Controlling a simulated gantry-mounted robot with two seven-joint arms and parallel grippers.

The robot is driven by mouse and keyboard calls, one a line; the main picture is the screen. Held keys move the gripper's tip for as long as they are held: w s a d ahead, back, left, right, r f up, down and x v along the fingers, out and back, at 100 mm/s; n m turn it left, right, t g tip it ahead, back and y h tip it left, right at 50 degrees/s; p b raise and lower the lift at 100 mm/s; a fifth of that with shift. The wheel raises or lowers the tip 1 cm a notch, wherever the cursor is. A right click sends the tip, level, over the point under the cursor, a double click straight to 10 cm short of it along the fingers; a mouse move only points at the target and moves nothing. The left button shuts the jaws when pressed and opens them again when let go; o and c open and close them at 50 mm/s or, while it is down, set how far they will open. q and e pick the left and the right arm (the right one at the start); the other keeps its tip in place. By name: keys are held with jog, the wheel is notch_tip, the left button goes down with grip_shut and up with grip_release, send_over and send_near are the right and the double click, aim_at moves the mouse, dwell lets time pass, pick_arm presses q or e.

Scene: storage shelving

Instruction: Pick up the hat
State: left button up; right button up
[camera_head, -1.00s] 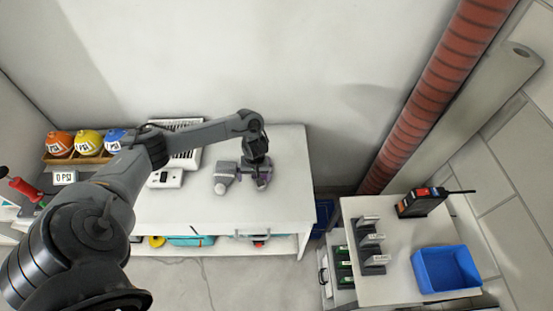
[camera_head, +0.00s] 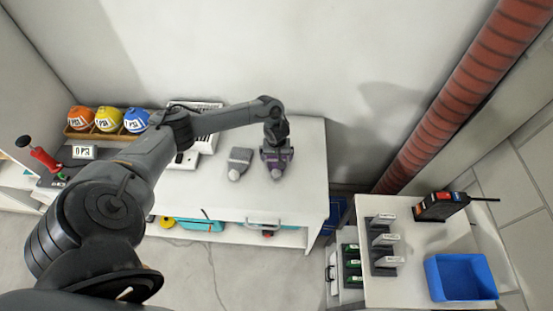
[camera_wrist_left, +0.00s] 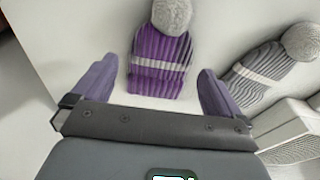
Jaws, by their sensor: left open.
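Two knitted hats lie on the white table (camera_head: 290,205). The purple hat (camera_wrist_left: 160,62) has a pale stripe and a grey pom-pom; in the head view its purple body (camera_head: 282,160) is partly hidden by my left gripper. The grey hat (camera_wrist_left: 262,70) with a light stripe and pom-pom lies to the right in the wrist view and left of the purple one (camera_head: 239,158) in the head view. My left gripper (camera_wrist_left: 157,68) is open and empty, its fingers apart on either side of the purple hat. My right gripper is not in view.
Orange, yellow and blue caps (camera_head: 108,119) sit in a wooden holder at the table's back left. A keyboard-like device lies behind my forearm. A side table at right holds a blue bin (camera_head: 460,276) and a walkie-talkie (camera_head: 440,205). A red pipe (camera_head: 450,95) rises behind it.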

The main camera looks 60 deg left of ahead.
aim_at(276, 160)
pick_arm(q)
jog(key=shift+a+f, duration=0.15)
jog(key=shift+f, duration=0.75)
jog(key=shift+a+f, duration=0.1)
jog(key=shift+f, duration=0.8)
jog(key=shift+c, duration=0.2)
jog(key=c, duration=0.7)
jog(key=shift+r, duration=0.1)
